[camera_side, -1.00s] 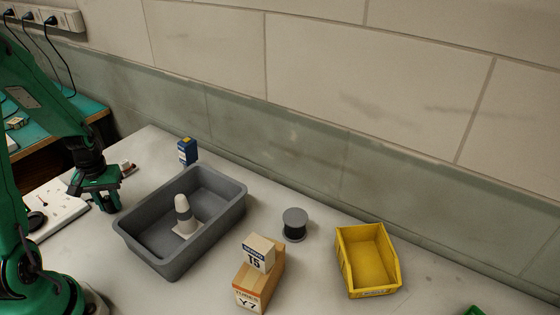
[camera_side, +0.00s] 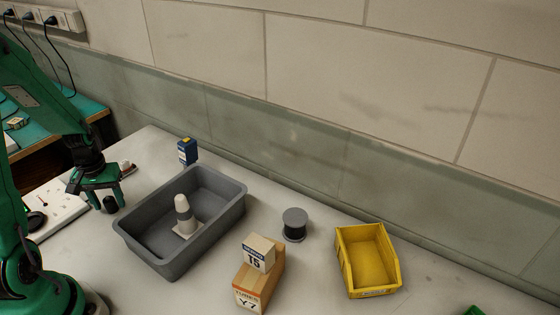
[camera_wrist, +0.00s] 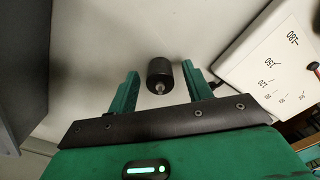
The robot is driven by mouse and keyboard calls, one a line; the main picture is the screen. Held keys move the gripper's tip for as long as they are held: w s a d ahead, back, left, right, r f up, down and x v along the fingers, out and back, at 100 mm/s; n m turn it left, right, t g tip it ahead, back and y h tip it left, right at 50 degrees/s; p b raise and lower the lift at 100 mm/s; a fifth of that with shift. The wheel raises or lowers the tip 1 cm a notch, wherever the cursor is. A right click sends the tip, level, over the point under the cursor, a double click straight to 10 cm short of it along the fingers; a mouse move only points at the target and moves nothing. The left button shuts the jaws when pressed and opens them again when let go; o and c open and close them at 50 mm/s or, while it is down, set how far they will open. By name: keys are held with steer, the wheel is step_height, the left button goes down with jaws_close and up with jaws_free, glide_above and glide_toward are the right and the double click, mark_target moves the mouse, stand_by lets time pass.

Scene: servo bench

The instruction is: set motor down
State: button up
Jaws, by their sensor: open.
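The motor is a small dark cylinder with a pale shaft end; it shows in the wrist view (camera_wrist: 158,72) and, small, in the side view (camera_side: 109,204). It stands on the bench between my fingers, left of the grey bin. My gripper (camera_side: 106,198) is open around it. In the wrist view my gripper (camera_wrist: 160,78) has its two green fingers spread, with a gap on each side of the motor. Nothing is held.
The grey bin (camera_side: 130,242) holds a white and grey cone-shaped thing (camera_side: 184,215). A white marked board (camera_side: 65,212) lies left of the motor. A blue box (camera_side: 187,151), stacked cartons (camera_side: 260,282), a dark spool (camera_side: 295,223) and a yellow bin (camera_side: 368,262) stand farther right.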

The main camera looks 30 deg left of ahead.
mark_target(108, 199)
step_height(108, 199, up, 12)
steer(key=shift+f, duration=0.25)
stand_by(0.4)
stand_by(0.5)
steer(key=s+d+r+m+t, duration=0.1)
steer(key=d+r+m, duration=0.3)
steer(key=d, duration=0.6)
steer(key=s+d+r+m+t, duration=0.1)
steer(key=d+r+m+t, duration=0.3)
steer(key=d+r, duration=0.4)
steer(key=shift+s+d+m+t, duration=0.3)
steer(key=shift+d+m, duration=0.2)
steer(key=shift+d, duration=1)
